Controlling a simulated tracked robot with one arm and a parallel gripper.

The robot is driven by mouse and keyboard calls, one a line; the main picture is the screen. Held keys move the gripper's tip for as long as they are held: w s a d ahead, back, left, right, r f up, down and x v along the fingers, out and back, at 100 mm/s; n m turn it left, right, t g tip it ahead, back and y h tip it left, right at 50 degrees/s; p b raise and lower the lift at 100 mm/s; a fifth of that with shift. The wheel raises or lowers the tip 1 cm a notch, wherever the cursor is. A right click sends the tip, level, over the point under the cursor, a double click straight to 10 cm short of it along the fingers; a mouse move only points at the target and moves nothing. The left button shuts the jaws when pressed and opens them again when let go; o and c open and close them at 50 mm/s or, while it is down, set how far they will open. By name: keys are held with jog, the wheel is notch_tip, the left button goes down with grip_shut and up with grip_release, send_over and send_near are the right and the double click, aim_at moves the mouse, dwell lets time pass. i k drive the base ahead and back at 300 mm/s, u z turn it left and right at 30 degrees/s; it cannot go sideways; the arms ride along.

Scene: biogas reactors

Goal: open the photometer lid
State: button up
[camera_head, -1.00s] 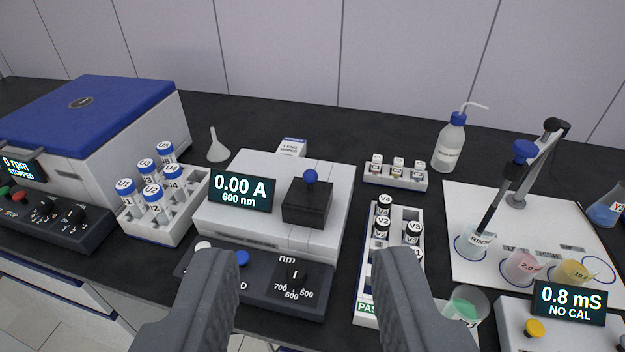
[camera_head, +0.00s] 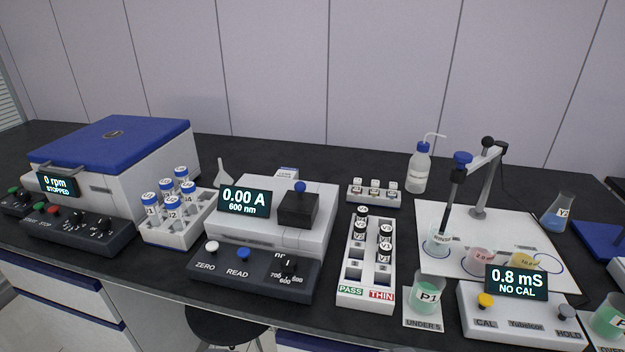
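The photometer (camera_head: 320,228) is a white box near the middle of the bench, with a display reading 0.00 A, 600 nm. Its black lid (camera_head: 297,211) is a square block on top, right of the display, and sits closed. A blue ball knob (camera_head: 300,186) stands on the lid. The dark front panel (camera_head: 225,268) carries a white ZERO button, a blue READ button and a wavelength dial. My gripper is out of view now.
A rack of U vials (camera_head: 176,232) stands close left of the photometer, beside the blue-lidded centrifuge (camera_head: 120,140). A PASS/THIN rack (camera_head: 352,294) stands close on the right. A small cuvette rack (camera_head: 372,201) is behind it. A conductivity meter and beakers stand farther right.

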aim_at(299, 201)
jog(key=z, duration=0.15)
jog(key=i, duration=1.2)
jog(key=u, duration=0.3)
